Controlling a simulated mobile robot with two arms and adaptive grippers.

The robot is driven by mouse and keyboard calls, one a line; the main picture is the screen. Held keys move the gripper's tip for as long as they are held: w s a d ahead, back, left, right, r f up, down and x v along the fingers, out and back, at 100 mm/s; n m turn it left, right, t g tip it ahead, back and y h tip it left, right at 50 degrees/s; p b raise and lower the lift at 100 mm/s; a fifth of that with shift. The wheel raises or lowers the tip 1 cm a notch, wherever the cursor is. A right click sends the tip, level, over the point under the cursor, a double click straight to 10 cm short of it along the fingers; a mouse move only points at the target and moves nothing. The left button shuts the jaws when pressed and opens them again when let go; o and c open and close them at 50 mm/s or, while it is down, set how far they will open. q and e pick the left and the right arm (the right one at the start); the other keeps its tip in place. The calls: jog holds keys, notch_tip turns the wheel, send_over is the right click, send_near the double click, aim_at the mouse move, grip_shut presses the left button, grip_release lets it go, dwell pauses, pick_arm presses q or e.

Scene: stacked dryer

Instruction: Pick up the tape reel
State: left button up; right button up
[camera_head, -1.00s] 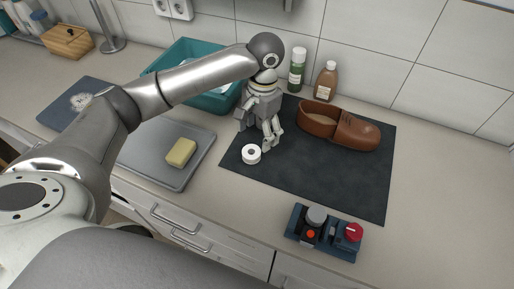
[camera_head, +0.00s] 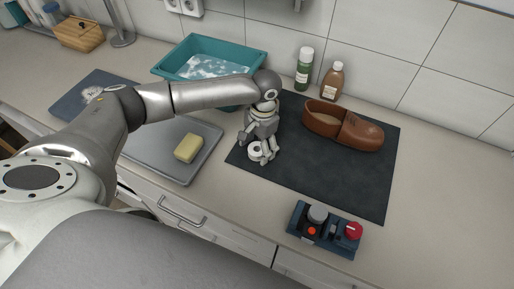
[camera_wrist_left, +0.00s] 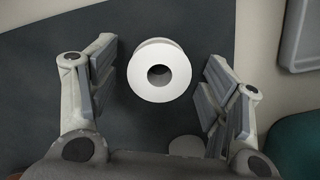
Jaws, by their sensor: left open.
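The white tape reel (camera_head: 254,152) sits near the left edge of the dark mat (camera_head: 330,165). My left gripper (camera_head: 261,150) is lowered over it, with the fingers partly covering the reel in the head view. In the left wrist view the tape reel (camera_wrist_left: 160,71) appears as a white ring with a dark hole, between the two open fingers. My left gripper (camera_wrist_left: 160,85) has a gap on both sides of the reel, and no contact shows. My right gripper is not in view.
A brown shoe (camera_head: 358,133) and two bottles (camera_head: 304,68) stand behind and right. A teal basin (camera_head: 172,68) is behind my arm. A grey tray (camera_head: 160,165) with a yellow sponge (camera_head: 188,148) lies left. A blue device (camera_head: 325,232) with knobs is in front. The mat's front is clear.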

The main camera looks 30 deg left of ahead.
pick_arm(q)
jog(key=shift+f, duration=0.15)
jog(key=c, duration=1)
jog(key=shift+o, duration=0.2)
